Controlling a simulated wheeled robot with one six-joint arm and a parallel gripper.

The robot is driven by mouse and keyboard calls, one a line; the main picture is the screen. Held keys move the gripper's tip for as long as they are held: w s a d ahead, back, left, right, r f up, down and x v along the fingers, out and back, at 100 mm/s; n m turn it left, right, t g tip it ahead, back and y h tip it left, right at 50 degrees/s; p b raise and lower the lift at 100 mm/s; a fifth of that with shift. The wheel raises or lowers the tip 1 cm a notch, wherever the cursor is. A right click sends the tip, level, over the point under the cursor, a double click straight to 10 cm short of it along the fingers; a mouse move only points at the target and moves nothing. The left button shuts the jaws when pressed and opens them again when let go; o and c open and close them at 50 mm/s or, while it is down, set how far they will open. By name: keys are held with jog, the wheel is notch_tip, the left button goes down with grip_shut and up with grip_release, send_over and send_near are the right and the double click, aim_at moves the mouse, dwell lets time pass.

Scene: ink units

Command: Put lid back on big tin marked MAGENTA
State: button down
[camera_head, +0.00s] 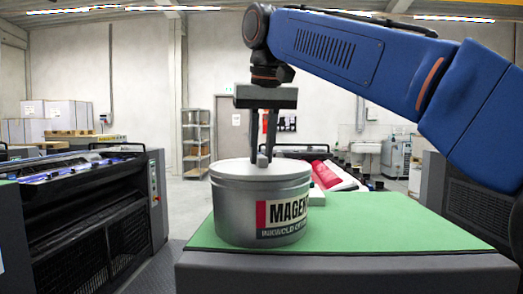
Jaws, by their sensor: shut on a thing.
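The big grey tin (235,213) stands upright on the green-topped bench (390,222). Its label shows a magenta stripe and the letters "MAGEN", with the rest turned out of sight. The pale round lid (235,168) is at the top of the tin and looks level. I cannot tell from this view whether it is fully seated. My gripper (263,157) points straight down over the lid's middle, with its fingers shut on the small grey knob of the lid.
A red and white roll-like object (338,176) lies behind the tin to the right. The green bench top is clear to the tin's right. A dark printing machine (90,205) stands at the left, across a floor gap. Shelving (196,143) stands far back.

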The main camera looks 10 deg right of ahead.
jog(key=c, duration=1)
grip_release()
jog(key=shift+c, duration=0.2)
jog(key=shift+r, duration=0.15)
jog(key=shift+r, duration=3.35)
grip_shut()
